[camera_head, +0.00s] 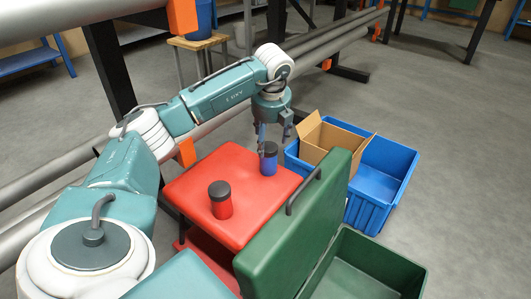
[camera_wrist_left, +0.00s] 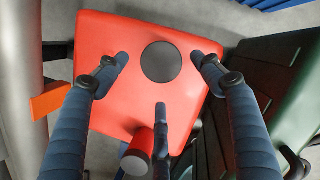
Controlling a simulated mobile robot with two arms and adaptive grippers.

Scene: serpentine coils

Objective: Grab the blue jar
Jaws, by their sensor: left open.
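The blue jar (camera_head: 269,165) with a black lid stands upright on the red stool (camera_head: 195,178), near its far right part. In the left wrist view its black lid (camera_wrist_left: 161,62) shows from above, between the spread fingers. My left gripper (camera_head: 271,138) points down, open, with its fingers around the top of the jar. I cannot tell whether any finger touches it. A red jar (camera_head: 221,205) with a black lid stands nearer on the same stool. It also shows in the left wrist view (camera_wrist_left: 140,148), below the fingers. My right gripper is not in view.
A blue crate (camera_head: 372,205) holding an open cardboard box (camera_head: 325,142) stands to the right. A green case (camera_head: 295,225) with a raised lid and handle stands close by the stool's right side. Grey pipes (camera_head: 325,48) run behind the stool. Grey floor lies open at the far right.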

